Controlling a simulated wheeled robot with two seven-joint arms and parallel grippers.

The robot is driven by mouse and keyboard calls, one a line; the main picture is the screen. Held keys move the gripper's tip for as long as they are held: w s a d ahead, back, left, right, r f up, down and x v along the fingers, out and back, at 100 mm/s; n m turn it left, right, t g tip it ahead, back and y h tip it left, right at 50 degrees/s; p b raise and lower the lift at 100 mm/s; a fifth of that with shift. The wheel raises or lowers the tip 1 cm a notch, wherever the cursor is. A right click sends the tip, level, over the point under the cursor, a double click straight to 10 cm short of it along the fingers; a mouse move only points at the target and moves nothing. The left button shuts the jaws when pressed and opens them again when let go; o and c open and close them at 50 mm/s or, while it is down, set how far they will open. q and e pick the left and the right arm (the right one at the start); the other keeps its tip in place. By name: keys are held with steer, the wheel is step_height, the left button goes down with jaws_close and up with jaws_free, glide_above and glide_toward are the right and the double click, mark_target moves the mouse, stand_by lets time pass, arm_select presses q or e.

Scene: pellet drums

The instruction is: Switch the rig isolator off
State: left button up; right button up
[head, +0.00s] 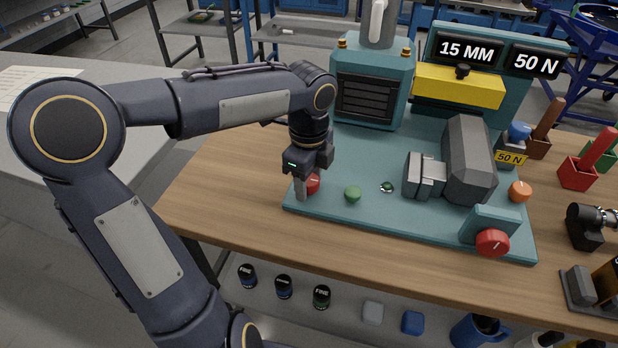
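A teal rig (370,215) stands on a wooden bench. Near its front left corner is a red rotary knob (314,184) with a pale pointer mark, partly hidden by my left gripper (308,187). That gripper points down at the knob, and one finger shows just left of it. The other finger is not clearly seen, so I cannot tell whether the knob is gripped. A second red knob (492,243) with a pale mark is on the rig's front right block. No label shows which knob is the isolator. My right gripper is not in view.
Right of the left gripper are a green button (353,194), a small green lamp (387,187) and a grey motor-like block (468,160). An orange knob (520,191) is farther right. Signs read "15 MM" and "50 N". The bench (225,200) is clear at left.

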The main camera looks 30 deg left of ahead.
arm_select(q)
steer(key=c, duration=0.7)
steer(key=shift+n, duration=0.3)
steer(key=n, duration=0.2)
steer(key=shift+n+p, duration=0.3)
steer(key=shift+p, duration=0.1)
steer(key=n, duration=0.3)
steer(key=shift+n, duration=0.4)
steer(key=n+p, duration=0.1)
steer(key=n, duration=0.9)
steer(key=shift+n, duration=0.4)
